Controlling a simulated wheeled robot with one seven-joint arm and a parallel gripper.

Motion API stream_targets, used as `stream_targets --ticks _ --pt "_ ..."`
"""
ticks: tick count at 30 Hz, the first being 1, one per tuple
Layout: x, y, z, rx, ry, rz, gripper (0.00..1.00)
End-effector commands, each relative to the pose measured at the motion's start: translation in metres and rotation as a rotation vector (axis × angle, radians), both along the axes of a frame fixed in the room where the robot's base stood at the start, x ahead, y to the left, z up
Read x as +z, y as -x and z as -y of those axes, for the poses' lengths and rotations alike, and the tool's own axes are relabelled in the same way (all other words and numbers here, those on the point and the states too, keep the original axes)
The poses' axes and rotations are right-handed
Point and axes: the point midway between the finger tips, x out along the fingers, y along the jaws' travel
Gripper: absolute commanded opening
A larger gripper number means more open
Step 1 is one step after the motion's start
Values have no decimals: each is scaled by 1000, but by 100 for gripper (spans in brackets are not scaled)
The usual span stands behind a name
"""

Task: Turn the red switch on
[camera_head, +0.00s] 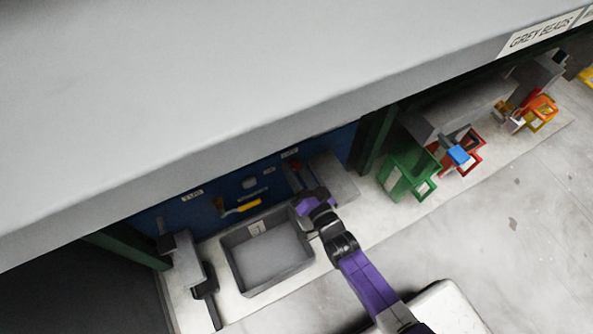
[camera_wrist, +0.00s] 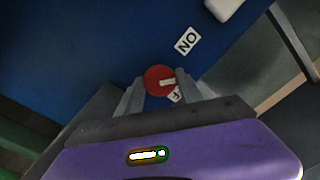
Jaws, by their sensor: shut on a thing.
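The red switch (camera_wrist: 155,77) is a round red knob on the blue panel (camera_wrist: 95,45). In the wrist view it sits between the two fingertips of my gripper (camera_wrist: 158,86), which is shut on it. A white mark lies on the knob's right side. An ON label (camera_wrist: 187,41) is up and right of the knob. A second label (camera_wrist: 176,96), partly hidden by a finger, is close to the knob's lower right, nearer the white mark than ON. In the head view my gripper (camera_head: 309,196) reaches to the panel, near a small red spot at the knob's place.
A grey bin (camera_head: 243,282) stands left of my arm on the pale bench. A yellow-handled tool (camera_head: 248,206) hangs on the panel. Green (camera_head: 397,179), red and orange bins stand to the right. A big grey overhead surface (camera_head: 180,100) covers the upper head view.

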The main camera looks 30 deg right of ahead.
Motion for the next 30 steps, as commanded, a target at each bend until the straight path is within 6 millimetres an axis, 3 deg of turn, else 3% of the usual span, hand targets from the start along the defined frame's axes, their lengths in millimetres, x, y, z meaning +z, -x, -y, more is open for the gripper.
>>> stream_targets --ticks 15,30 --pt "-1 0 0 0 464 -2 3" --pt "-1 0 0 1 687 -2 3"
